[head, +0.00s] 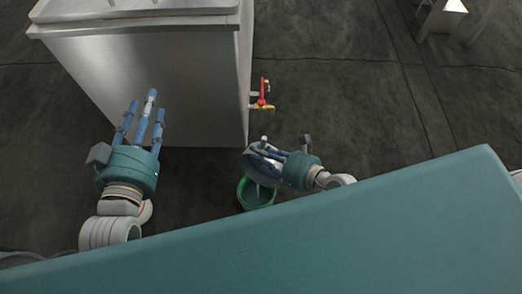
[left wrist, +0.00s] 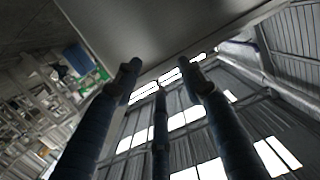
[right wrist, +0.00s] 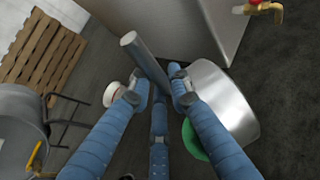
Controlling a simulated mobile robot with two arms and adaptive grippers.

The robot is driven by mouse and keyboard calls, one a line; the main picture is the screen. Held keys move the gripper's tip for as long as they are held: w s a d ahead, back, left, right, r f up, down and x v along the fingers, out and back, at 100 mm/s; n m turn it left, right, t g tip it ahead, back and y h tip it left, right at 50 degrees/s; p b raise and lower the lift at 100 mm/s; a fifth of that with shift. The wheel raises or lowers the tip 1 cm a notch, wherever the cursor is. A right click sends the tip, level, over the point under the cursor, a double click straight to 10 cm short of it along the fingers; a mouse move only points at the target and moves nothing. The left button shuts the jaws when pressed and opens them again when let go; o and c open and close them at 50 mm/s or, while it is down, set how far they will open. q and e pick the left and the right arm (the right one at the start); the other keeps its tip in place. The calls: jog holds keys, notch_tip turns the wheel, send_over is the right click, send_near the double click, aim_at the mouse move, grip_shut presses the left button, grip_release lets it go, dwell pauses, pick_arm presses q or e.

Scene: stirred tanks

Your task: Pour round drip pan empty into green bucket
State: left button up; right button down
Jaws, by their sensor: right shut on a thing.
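The round drip pan (right wrist: 228,100) is a shiny metal dish with a grey bar handle (right wrist: 145,60). My right gripper (right wrist: 160,80) is shut on this handle. In the head view, the right gripper (head: 263,152) holds the pan (head: 256,177) tilted above the green bucket (head: 243,196). A pale streak shows between pan and bucket, perhaps liquid. The pan and hand hide part of the bucket; only a green bit (right wrist: 190,140) shows in the right wrist view. My left gripper (head: 146,106) is open and empty, with spread fingers, in front of the tank.
A large metal tank (head: 160,75) stands at the upper left. A red and yellow valve (head: 263,95) sticks out from its right side, close above the right hand. A wooden pallet (right wrist: 40,55) shows in the right wrist view. Dark floor right of the valve is clear.

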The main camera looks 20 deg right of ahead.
pick_arm(q)
jog(key=s+a+f+g+y+p, duration=0.1)
jog(key=s+f+g, duration=0.4)
jog(key=f, duration=0.5)
jog(key=shift+s+a+f+g+y+p, duration=0.35)
jog(key=shift+a+p, duration=0.2)
jog(key=shift+a, duration=0.4)
pick_arm(e)
jog(key=s+a+n+t+h, duration=0.1)
jog(key=s+a+n+t, duration=0.1)
jog(key=s+a, duration=0.4)
jog(key=shift+s+a+f+n+h, duration=0.3)
jog(key=shift+a+n, duration=0.2)
jog(key=shift+n, duration=0.2)
dwell(2.2)
pick_arm(q)
jog(key=shift+w+r, duration=0.1)
jog(key=shift+r, duration=0.1)
pick_arm(e)
jog(key=shift+s+a, duration=0.1)
dwell(1.8)
